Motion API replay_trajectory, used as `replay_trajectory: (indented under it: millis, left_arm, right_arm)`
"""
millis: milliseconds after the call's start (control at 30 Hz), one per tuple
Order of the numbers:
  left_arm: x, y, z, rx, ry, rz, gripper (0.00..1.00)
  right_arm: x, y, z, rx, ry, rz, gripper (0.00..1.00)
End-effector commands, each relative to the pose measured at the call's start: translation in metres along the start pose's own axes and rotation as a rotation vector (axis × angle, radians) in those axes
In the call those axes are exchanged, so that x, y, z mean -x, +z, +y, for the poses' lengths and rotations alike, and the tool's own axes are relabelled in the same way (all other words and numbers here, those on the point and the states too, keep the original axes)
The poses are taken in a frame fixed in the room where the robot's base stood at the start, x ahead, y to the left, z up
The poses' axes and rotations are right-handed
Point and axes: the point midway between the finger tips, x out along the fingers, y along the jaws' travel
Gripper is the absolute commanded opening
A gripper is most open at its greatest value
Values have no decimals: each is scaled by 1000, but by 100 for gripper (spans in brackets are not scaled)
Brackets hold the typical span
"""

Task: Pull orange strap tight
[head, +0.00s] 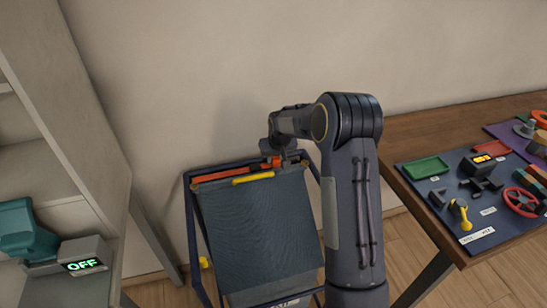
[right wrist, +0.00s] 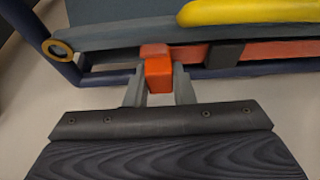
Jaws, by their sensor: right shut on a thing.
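An orange strap (head: 225,173) runs along the top bar of a folding frame with a dark cloth panel (head: 258,235). In the right wrist view the orange strap (right wrist: 275,50) passes through a small black buckle (right wrist: 223,54) and ends in a brighter orange tab. My right gripper (head: 277,162) is at the right end of the top bar. In the right wrist view my right gripper (right wrist: 158,76) is shut on the orange tab, with one finger on each side. My left gripper is not in view.
A yellow bar (head: 253,179) lies just below the strap. A wooden table (head: 425,130) at right bears a dark mat with several tools and trays. A shelf (head: 55,125) stands at left with a teal device and an "OFF" display (head: 84,265).

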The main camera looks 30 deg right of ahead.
Motion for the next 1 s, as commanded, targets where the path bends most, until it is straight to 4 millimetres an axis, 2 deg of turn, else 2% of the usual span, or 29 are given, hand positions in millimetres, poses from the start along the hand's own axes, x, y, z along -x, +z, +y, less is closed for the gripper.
replay_trajectory:
  millis: [133,300,433,667,700,867,1000]
  left_arm:
    - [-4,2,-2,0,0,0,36]
    - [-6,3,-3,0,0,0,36]
    - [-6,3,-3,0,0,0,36]
    - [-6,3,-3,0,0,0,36]
    - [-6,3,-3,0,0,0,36]
    - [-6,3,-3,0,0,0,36]
    - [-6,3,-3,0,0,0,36]
  right_arm:
    - [-1,1,36,-8,6,0,0]
    - [0,1,66,-5,4,-1,0]
    - [0,0,74,-2,4,1,0]
    - [1,0,74,0,4,1,0]
    - [1,0,74,0,4,1,24]
    - [1,0,74,0,3,1,44]
    - [0,0,73,0,3,1,45]
